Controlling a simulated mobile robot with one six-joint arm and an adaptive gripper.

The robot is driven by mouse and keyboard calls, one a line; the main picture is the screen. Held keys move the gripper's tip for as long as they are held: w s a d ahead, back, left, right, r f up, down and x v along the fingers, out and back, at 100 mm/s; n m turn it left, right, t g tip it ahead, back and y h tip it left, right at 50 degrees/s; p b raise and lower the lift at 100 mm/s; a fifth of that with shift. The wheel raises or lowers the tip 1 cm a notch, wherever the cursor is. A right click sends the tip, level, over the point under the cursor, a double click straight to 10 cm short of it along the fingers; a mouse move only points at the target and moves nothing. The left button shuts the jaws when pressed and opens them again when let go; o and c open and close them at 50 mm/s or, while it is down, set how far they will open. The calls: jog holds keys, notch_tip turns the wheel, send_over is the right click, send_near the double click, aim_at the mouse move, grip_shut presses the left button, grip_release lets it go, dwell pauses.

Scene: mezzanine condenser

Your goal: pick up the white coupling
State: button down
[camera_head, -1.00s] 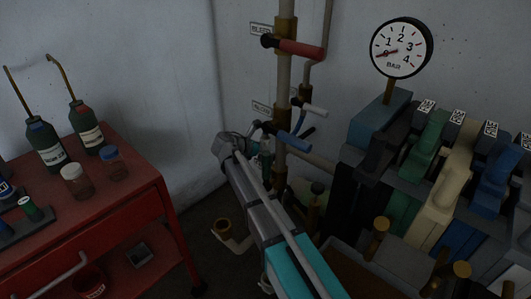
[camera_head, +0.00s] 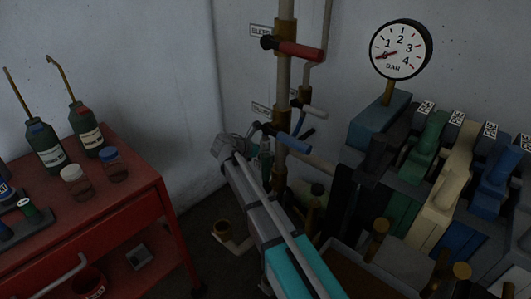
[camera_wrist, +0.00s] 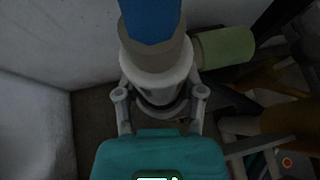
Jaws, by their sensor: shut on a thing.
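In the wrist view, a white ring-shaped body, which I take to be the white coupling (camera_wrist: 157,78), sits between the fingers of my gripper (camera_wrist: 159,92). The fingers are closed against its two sides. A beige collar (camera_wrist: 156,52) and a blue part (camera_wrist: 150,20) stand in line with it at the far end. In the head view, the grey end of my arm is left of the upright pipe (camera_head: 283,120). The held coupling cannot be made out there, and the fingertips are hard to tell.
A red cart (camera_head: 100,235) with bottles and jars stands at left. A red lever (camera_head: 300,49) and a blue lever (camera_head: 293,143) stick out from the pipe. A pressure gauge (camera_head: 400,49) and coloured blocks fill the right. A pale green cylinder (camera_wrist: 226,46) is close to my gripper.

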jog(key=shift+r, duration=0.1)
notch_tip(320, 180, up, 10)
jog(key=p, duration=1)
